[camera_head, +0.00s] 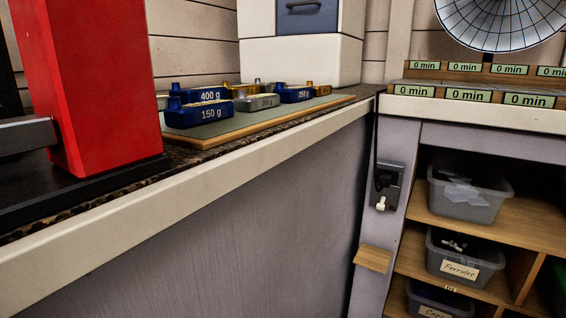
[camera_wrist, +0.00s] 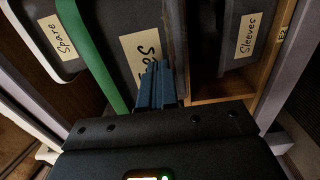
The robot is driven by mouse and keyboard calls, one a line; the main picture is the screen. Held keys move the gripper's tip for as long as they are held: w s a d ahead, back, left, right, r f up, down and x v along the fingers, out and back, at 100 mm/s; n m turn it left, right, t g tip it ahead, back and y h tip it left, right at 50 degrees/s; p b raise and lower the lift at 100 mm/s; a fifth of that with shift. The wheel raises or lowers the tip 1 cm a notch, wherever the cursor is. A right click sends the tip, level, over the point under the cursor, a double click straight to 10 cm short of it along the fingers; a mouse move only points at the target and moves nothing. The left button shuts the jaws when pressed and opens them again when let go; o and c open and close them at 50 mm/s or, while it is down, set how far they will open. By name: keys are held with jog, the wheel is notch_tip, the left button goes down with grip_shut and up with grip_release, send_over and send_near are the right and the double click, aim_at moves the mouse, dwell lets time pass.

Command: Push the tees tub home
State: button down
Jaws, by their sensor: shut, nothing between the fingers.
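In the wrist view a dark grey tub (camera_wrist: 124,20) sits in the middle. Its cream label (camera_wrist: 138,50) is partly covered by my fingers; the letters that show end in "es", so it appears to be the tees tub. My gripper (camera_wrist: 156,66) has its blue fingers together, empty, with the tips over the right part of that label. I cannot tell whether the tips touch the tub front. In the head view neither my gripper nor a tub labelled tees shows.
The wrist view shows a green upright panel (camera_wrist: 88,50) left of the tub, a "Spare" tub (camera_wrist: 47,62) beyond it and a "Sleeves" tub (camera_wrist: 237,62) at right. The head view shows a shelf unit with a "Ferrules" tub (camera_head: 448,254) and a counter edge (camera_head: 215,190).

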jog(key=shift+w, duration=0.1)
jog(key=shift+b+x, duration=2.8)
jog(key=shift+x, duration=3.3)
jog(key=shift+p+v, duration=0.75)
jog(key=shift+v, duration=0.2)
jog(key=p+v, duration=0.4)
jog(key=v, duration=0.4)
jog(key=shift+p, duration=0.35)
